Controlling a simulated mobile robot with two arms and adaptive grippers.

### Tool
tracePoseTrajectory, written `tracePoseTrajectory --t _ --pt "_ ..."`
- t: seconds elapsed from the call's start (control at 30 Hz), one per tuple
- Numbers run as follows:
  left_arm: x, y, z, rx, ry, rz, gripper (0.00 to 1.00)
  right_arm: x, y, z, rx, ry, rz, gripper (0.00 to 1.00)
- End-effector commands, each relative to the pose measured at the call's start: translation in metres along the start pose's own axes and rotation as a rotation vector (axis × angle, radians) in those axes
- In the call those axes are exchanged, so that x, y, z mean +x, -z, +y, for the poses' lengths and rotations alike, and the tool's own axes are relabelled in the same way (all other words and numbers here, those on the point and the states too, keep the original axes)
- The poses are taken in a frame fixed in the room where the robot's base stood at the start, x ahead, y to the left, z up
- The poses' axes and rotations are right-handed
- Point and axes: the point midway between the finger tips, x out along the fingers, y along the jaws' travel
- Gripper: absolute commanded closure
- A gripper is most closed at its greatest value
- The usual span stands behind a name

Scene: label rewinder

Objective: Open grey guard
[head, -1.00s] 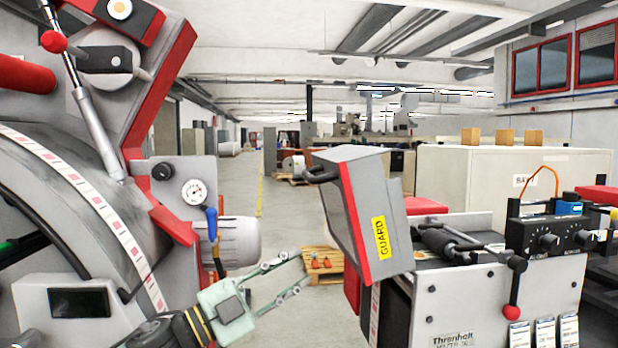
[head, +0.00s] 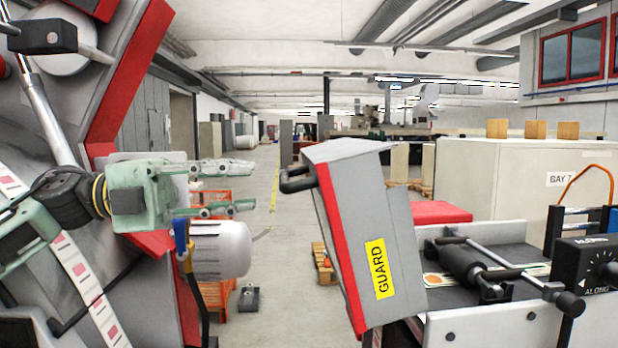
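The grey guard (head: 372,217) stands tilted on the machine at the right, with a red edge strip and a yellow GUARD label (head: 380,268). Its black handle (head: 297,181) sticks out to the left at the upper left corner. My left gripper (head: 250,187) comes in from the left and points right, to the left of the handle and apart from it. Its two fingers are spread with nothing between them. My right gripper does not show.
The red and grey machine (head: 130,60) fills the left side, with a white motor (head: 220,250) below my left gripper. A roller (head: 462,262) and a black control box (head: 588,268) are on the right machine.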

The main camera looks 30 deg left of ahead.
Motion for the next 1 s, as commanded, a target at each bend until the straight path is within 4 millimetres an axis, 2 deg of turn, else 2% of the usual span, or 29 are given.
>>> tracePoseTrajectory --t 0.1,0.17,0.4,0.5,0.63,0.83,1.0 --pt "0.002 0.002 -0.003 0.004 -0.004 0.002 0.7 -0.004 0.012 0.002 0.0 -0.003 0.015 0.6" --pt "0.007 0.002 -0.004 0.002 -0.004 0.004 0.7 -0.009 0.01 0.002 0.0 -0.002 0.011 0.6" --pt "0.04 0.002 -0.008 0.002 -0.003 0.005 0.7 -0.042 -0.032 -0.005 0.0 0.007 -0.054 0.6" --pt "0.053 0.003 -0.008 0.003 -0.001 0.006 0.7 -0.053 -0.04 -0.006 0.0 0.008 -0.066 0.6" --pt "0.067 0.002 -0.005 0.002 -0.002 0.004 0.7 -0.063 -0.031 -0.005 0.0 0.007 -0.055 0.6" --pt "0.076 0.002 -0.003 0.004 -0.001 0.002 0.7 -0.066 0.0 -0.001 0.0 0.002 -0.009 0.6" --pt "0.077 0.002 -0.001 0.004 -0.002 0.001 0.7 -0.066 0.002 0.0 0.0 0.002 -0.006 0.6"
